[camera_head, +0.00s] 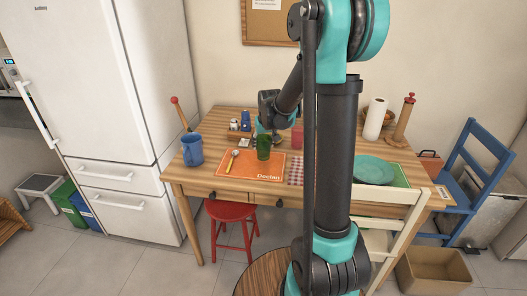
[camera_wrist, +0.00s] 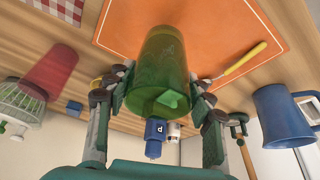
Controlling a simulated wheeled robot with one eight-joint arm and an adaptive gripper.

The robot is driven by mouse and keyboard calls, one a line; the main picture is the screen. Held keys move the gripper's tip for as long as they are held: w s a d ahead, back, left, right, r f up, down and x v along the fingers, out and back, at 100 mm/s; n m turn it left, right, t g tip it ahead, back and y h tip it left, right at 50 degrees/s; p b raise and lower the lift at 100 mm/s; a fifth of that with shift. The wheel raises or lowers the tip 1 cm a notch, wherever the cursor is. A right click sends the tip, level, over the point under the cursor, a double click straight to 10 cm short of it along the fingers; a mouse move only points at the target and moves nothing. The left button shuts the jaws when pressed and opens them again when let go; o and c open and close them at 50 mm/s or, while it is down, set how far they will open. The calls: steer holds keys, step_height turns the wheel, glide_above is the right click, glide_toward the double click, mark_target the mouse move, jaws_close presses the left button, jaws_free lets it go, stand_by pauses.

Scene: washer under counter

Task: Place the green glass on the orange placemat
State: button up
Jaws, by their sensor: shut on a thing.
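The green glass (camera_head: 263,148) is upright at the right rear part of the orange placemat (camera_head: 245,170), which bears the word "Declan". In the wrist view the glass (camera_wrist: 163,60) sits between the two fingers of my gripper (camera_wrist: 157,95), which is shut on it. The placemat (camera_wrist: 210,20) lies beyond the glass in that view. I cannot tell whether the glass base touches the mat. In the head view my gripper is mostly hidden behind the glass and my arm.
A yellow-handled utensil (camera_wrist: 245,60) lies on the placemat, left of the glass in the head view. A blue mug (camera_head: 192,149) stands left of the mat. A red cup (camera_head: 297,136) and a checked cloth (camera_head: 295,171) are at right. Small jars (camera_head: 240,122) stand behind.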

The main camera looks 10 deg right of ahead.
mark_target(264, 151)
steer(key=shift+f, duration=1.75)
steer(key=shift+f, duration=0.1)
steer(key=o, duration=1.3)
steer(key=v, duration=1.2)
steer(key=shift+m, duration=0.5)
steer(key=s+d+f, duration=0.1)
steer(key=s+f, duration=0.2)
steer(key=s, duration=0.5)
steer(key=s+d+f, duration=0.1)
steer(key=s+f, duration=0.3)
steer(key=s, duration=0.5)
steer(key=s+d+f, duration=0.1)
steer(key=s+f, duration=0.3)
steer(key=s, duration=0.5)
steer(key=shift+d, duration=0.4)
